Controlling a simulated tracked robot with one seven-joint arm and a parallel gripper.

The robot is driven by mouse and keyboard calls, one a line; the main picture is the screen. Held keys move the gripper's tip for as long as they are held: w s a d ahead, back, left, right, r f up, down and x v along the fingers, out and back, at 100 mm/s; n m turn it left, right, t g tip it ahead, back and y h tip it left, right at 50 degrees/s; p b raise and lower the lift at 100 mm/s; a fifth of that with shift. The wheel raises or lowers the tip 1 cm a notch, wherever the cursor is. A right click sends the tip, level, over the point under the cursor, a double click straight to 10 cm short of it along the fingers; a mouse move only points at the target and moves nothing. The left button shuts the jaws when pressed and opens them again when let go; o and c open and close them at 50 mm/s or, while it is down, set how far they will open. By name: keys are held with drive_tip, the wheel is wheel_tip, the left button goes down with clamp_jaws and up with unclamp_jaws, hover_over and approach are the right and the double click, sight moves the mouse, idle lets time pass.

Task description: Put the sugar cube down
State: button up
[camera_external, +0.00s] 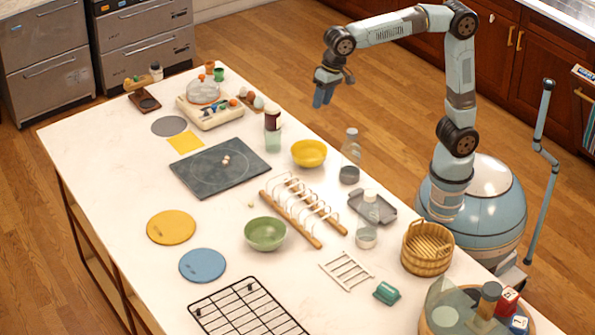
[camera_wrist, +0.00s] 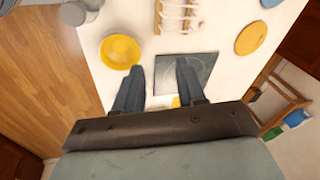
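Small pale cubes (camera_external: 225,160), which look like sugar cubes, sit close together on the dark grey board (camera_external: 205,178) in the external view. Another tiny pale piece (camera_external: 251,205) lies on the white counter between the board and the green bowl; it is too small to tell what it is. My gripper (camera_external: 323,97) is raised above the far right side of the counter, away from the board. In the wrist view my gripper (camera_wrist: 160,68) has its two fingers apart, with nothing seen between them. The dark board (camera_wrist: 190,66) shows beyond the fingertips.
A yellow bowl (camera_external: 309,153), clear bottles (camera_external: 351,155), a wooden rack (camera_external: 300,212) and a green bowl (camera_external: 265,234) stand along the counter. A wooden basket (camera_external: 427,248) is near my base. Bare counter lies around the yellow disc (camera_external: 171,227) and blue disc (camera_external: 202,265).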

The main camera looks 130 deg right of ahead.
drive_tip(key=s+a+f+n+t, duration=0.1)
drive_tip(key=s+a+n, duration=0.35)
drive_tip(key=s, duration=0.35)
drive_tip(key=s+a+f+n, duration=0.1)
drive_tip(key=s+a+n, duration=0.2)
drive_tip(key=s+a, duration=0.35)
drive_tip(key=s+a+f+n+t, duration=0.1)
drive_tip(key=s+f+n, duration=0.3)
drive_tip(key=s, duration=0.4)
drive_tip(key=s+a+f+n+y, duration=0.1)
drive_tip(key=s+a+f+n, duration=0.1)
drive_tip(key=s, duration=0.6)
wheel_tip(320, 180, down, 2)
drive_tip(key=shift+s+a+f+n+t, duration=0.25)
drive_tip(key=shift+n+t, duration=0.15)
drive_tip(key=shift+n, duration=0.45)
